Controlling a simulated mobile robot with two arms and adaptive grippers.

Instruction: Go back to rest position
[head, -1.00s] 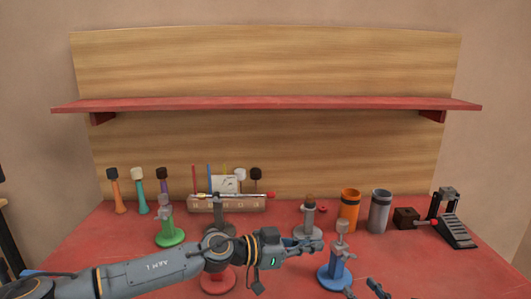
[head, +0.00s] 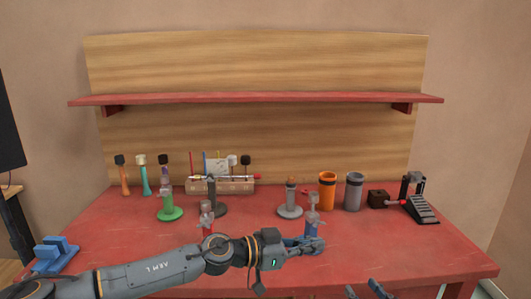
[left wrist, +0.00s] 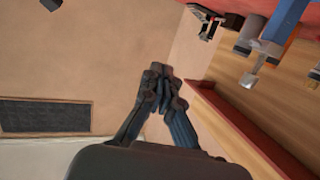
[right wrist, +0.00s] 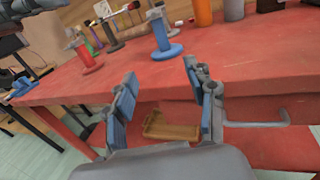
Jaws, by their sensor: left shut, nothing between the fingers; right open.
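My left arm reaches across the front of the red table (head: 400,240) in the head view. Its gripper (head: 318,246) is shut and empty, in front of the blue stand (head: 312,225) and partly covering it. In the left wrist view the fingers (left wrist: 160,85) are together with nothing between them. My right gripper (head: 370,291) shows only its fingertips at the bottom of the head view. In the right wrist view it (right wrist: 158,88) is open and empty, in front of the table's front edge.
Green (head: 170,212), red (head: 207,222), dark (head: 213,205) and grey (head: 290,210) stands are on the table. Orange (head: 327,192) and grey (head: 354,192) cups and a pedal (head: 420,207) stand at right. A blue holder (head: 55,252) is at the left edge. A shelf (head: 260,99) spans the back.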

